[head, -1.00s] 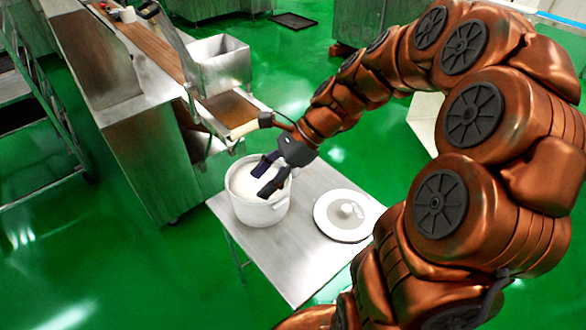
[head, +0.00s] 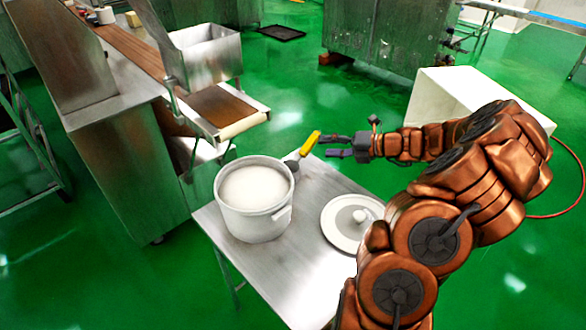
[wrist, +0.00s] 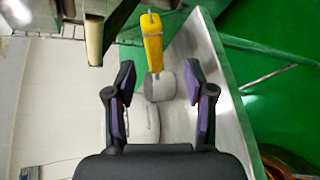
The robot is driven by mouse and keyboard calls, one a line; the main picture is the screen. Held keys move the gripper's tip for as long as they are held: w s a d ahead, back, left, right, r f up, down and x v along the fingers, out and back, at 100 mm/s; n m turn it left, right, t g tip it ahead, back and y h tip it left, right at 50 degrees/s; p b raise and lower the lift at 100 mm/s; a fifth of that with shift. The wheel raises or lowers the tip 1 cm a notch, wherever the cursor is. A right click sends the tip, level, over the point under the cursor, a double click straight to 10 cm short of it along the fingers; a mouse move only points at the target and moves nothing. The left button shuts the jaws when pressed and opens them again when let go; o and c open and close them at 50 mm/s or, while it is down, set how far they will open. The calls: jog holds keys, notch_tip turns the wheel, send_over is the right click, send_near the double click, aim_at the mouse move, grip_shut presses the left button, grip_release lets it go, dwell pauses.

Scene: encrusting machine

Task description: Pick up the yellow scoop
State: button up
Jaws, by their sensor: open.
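The yellow scoop (head: 310,143) has a yellow handle and a grey metal scoop end beside the far right rim of the white pot (head: 250,232). In the head view its handle points up and right. My gripper (head: 332,146) is open, just right of the handle and apart from it. In the wrist view the scoop's yellow handle (wrist: 152,40) lies ahead, between and beyond the open fingers of my gripper (wrist: 158,92). The grey scoop end (wrist: 159,86) shows below the handle there. Nothing is between the fingertips that I can see held.
The pot holds white contents and stands on a metal table (head: 285,265). A white lid (head: 350,222) lies to its right. The machine's conveyor (head: 228,110) and metal hopper (head: 205,55) stand behind the pot. A white box (head: 455,100) stands at the right.

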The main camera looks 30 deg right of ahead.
aim_at(311, 148)
jog(key=x, duration=0.2)
jog(key=b+x, duration=0.1)
jog(key=a+b+x, duration=0.1)
jog(key=x, duration=0.1)
jog(key=shift+a, duration=0.15)
jog(key=shift+w+a+f, duration=0.15)
jog(key=shift+w+a, duration=0.25)
jog(key=shift+w, duration=0.1)
grip_shut()
